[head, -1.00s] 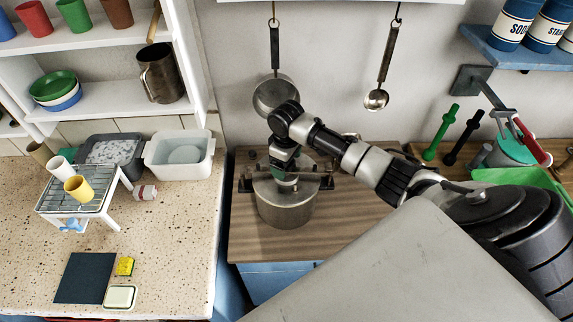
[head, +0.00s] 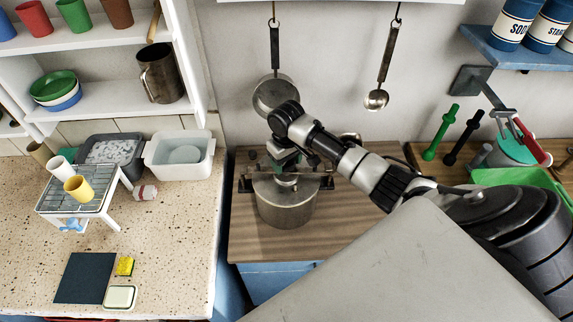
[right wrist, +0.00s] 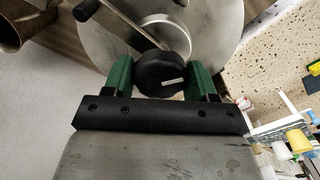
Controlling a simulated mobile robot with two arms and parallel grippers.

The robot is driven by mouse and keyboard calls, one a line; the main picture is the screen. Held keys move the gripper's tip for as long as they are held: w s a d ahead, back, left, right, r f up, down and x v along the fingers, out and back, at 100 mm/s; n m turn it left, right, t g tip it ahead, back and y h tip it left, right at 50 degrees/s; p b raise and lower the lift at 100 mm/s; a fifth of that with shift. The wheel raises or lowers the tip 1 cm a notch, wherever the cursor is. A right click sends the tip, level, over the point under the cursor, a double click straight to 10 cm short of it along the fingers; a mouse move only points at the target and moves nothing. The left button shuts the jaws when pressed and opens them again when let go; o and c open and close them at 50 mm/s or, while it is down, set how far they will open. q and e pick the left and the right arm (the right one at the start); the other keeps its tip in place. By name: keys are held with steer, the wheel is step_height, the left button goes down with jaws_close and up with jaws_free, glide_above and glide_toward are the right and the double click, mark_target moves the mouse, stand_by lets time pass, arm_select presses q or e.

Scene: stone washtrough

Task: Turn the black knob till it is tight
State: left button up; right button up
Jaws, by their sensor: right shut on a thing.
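The black knob (right wrist: 164,74) shows in the right wrist view, with a white mark on its face pointing right. It sits over the round metal lid (right wrist: 100,42) of a steel pot (head: 284,207). My right gripper (right wrist: 163,78) is shut on the knob, one green finger on each side. In the head view my right gripper (head: 286,172) is above the pot, and it hides the knob. My left gripper is not in view.
The pot stands on a brown wooden counter (head: 345,228). A pan (head: 274,95) and a ladle (head: 376,99) hang on the wall behind. A speckled worktop (head: 165,250) with a wire rack (head: 78,195) lies to the left.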

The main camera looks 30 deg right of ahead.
steer(key=m, duration=0.5)
steer(key=shift+a, duration=0.1)
steer(key=m, duration=0.6)
steer(key=o, duration=0.7)
steer(key=shift+o, duration=0.2)
